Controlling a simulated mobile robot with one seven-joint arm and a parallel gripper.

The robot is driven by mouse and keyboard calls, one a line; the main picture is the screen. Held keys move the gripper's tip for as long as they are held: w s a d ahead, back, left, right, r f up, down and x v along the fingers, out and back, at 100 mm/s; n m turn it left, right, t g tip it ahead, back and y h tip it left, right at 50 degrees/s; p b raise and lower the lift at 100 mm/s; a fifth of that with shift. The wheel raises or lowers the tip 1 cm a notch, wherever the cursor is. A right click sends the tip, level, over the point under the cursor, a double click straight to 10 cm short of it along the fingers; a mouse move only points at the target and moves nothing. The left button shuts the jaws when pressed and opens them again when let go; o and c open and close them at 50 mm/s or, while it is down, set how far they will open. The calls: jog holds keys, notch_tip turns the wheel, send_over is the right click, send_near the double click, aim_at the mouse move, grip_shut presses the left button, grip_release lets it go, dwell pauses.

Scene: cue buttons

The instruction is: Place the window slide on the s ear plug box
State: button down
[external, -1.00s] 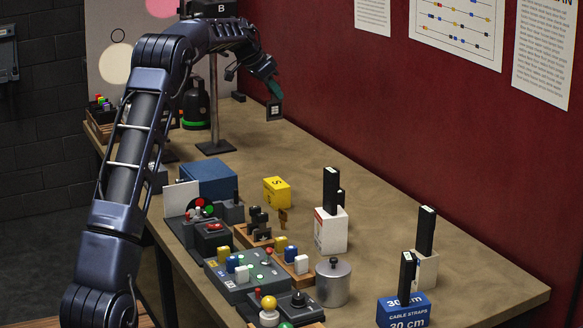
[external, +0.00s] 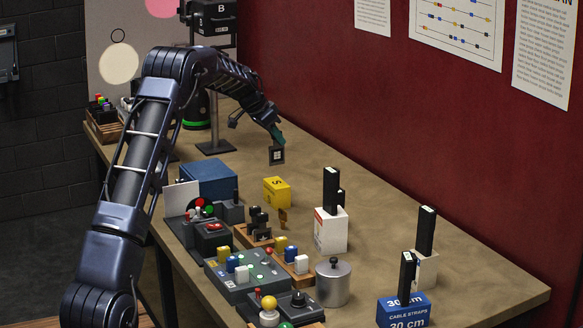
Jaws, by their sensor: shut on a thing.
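My gripper (external: 276,139) is shut on a small dark square slide (external: 277,155) with a pale window pattern. The slide hangs upright below the fingers, in the air over the far part of the table. The yellow box (external: 277,192) marked "S" stands on the table below the slide in the picture. The gripper and slide are apart from this box, and the box's top looks bare. The fingertips are small and partly hidden by the slide.
A white box (external: 330,232) with black upright pieces stands right of the yellow box. A blue box (external: 208,180) is to its left. Button panels (external: 248,275), a metal canister (external: 333,284) and a blue cable straps box (external: 403,311) are nearer. The right back of the table is clear.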

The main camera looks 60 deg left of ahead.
aim_at(275, 151)
jog(key=shift+f, duration=2.65)
jog(key=shift+f, duration=0.15)
jog(key=c, duration=1.4)
grip_release()
jog(key=shift+s+r, duration=0.2)
jog(key=shift+r, duration=0.25)
jog(key=v, duration=1.1)
jog(key=shift+r, duration=0.15)
